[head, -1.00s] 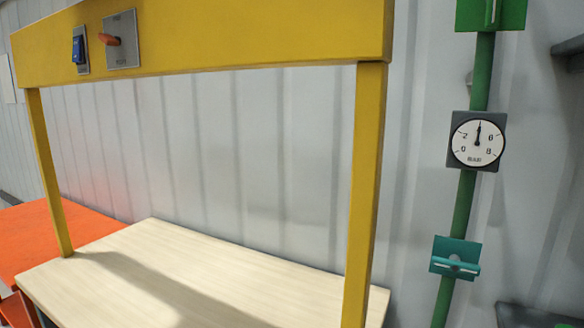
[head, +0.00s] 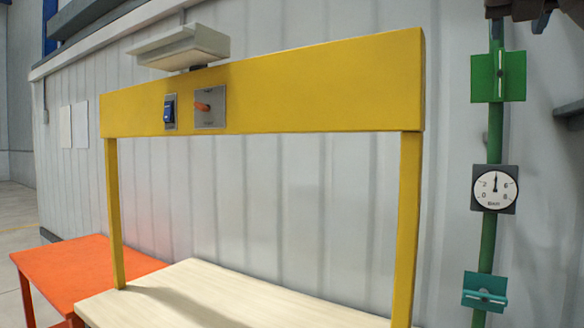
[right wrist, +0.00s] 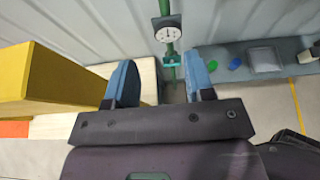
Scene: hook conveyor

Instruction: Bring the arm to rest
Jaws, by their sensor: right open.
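My right gripper (head: 518,14) shows only in part at the top right edge of the head view, in front of the upper end of the green pipe. In the right wrist view, its two blue fingers (right wrist: 160,84) stand wide apart with nothing between them. They point toward the wall, with the green pipe and its gauge beyond them. My left gripper is not in view.
A yellow frame (head: 270,98) with a blue switch (head: 170,111) and an orange knob (head: 203,106) stands over a pale tabletop (head: 225,295). The gauge (head: 495,189) sits between green brackets. An orange table (head: 75,283) is left. A grey shelf (right wrist: 265,60) holds small objects.

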